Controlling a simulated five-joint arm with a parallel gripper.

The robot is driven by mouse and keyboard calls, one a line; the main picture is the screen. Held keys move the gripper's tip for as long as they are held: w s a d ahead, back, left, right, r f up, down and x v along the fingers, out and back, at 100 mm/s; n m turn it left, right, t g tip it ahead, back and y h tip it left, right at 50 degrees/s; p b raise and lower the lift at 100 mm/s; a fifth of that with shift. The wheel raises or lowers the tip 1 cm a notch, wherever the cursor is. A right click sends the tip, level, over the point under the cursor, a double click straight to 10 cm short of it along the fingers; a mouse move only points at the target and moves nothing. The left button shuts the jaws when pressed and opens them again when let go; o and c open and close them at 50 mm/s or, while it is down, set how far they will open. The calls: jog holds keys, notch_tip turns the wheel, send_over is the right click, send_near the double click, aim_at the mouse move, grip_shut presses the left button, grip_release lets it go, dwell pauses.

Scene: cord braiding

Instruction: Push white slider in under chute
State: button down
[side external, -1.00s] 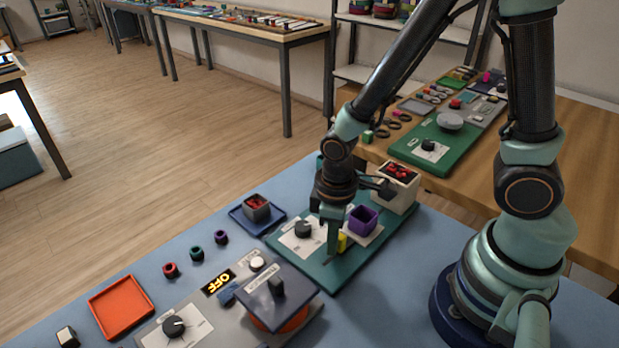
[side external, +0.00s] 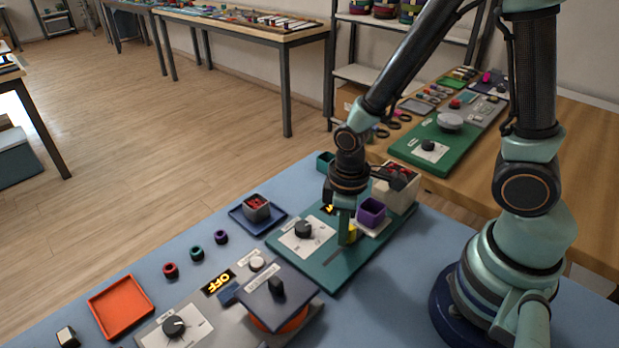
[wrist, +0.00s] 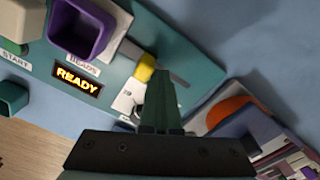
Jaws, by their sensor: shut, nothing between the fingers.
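The white slider (side external: 376,229) lies on the green board (side external: 335,262) and carries a purple cup (side external: 372,211). A yellow knob (side external: 352,233) sits at its near end. The cream chute box (side external: 404,192) with red beads on top stands just behind the cup, which looks still outside it. My gripper (side external: 342,240) is shut and empty, low over the board beside the yellow knob. In the wrist view my fingertips (wrist: 160,76) are close against the yellow knob (wrist: 145,68); actual contact is hard to tell. The purple cup (wrist: 85,28) shows at upper left there.
A lit READY display (wrist: 77,85) and a dial (side external: 303,229) are on the board. A slot runs nearer than the knob. A grey panel with a dark plate (side external: 276,292) stands in front. A blue tray (side external: 245,222) holds a cup of red beads.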

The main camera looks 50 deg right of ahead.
jog(key=shift+d, duration=0.95)
jog(key=shift+a, duration=0.25)
jog(key=shift+a, duration=0.35)
notch_tip(320, 180, up, 11)
dwell(0.7)
jog(key=shift+r, duration=0.1)
jog(key=w+d+r+m+t, duration=0.1)
jog(key=d+r+m+t, duration=0.3)
jog(key=r, duration=0.6)
jog(key=shift+w+d+r+m+t, duration=0.2)
jog(key=shift+w+d+m+t, duration=0.15)
jog(key=shift+m+t, duration=0.55)
